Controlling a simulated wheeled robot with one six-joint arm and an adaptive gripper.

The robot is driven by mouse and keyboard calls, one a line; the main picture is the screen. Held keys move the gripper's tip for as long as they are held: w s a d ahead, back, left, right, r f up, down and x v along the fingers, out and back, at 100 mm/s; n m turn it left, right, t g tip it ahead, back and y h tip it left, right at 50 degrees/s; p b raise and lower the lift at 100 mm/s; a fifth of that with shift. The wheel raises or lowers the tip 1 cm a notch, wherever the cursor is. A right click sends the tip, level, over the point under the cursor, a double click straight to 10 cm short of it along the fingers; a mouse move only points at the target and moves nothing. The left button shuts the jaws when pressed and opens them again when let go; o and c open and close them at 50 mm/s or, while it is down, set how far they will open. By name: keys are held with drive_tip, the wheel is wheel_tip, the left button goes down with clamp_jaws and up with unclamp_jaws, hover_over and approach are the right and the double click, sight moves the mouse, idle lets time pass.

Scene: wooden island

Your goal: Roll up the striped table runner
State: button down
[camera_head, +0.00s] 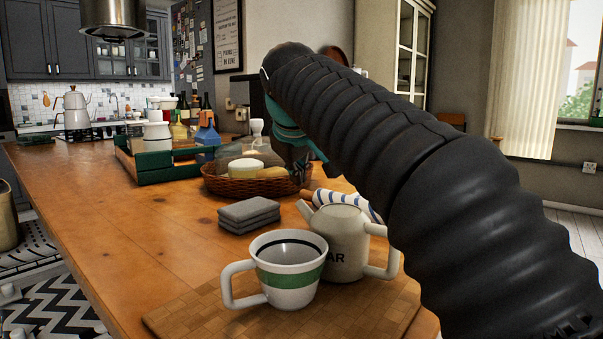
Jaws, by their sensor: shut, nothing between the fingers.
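The striped table runner (349,203), white with blue stripes, lies on the wooden island behind the teapot. Only part of it shows; the teapot and my arm's black sleeve hide the rest. The visible part looks rounded, but I cannot tell how much of it is rolled. My gripper (302,168), dark with teal parts above it, points down beside the right end of the wicker basket, left of and above the runner in the picture. It is shut and empty. My arm partly covers it, and its gap from the basket and the runner is hard to judge.
A white teapot (341,244) and a green-banded cup (290,276) stand on a wooden board (200,312) in front. Folded grey cloths (249,214) lie left of the teapot. The wicker basket (240,187) and a green tray (150,170) stand behind. The island's left side is clear.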

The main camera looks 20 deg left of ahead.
sight(299, 195)
drive_tip(key=x, duration=0.7)
drive_tip(key=shift+w+a+f, duration=0.15)
drive_tip(key=shift+f, duration=0.15)
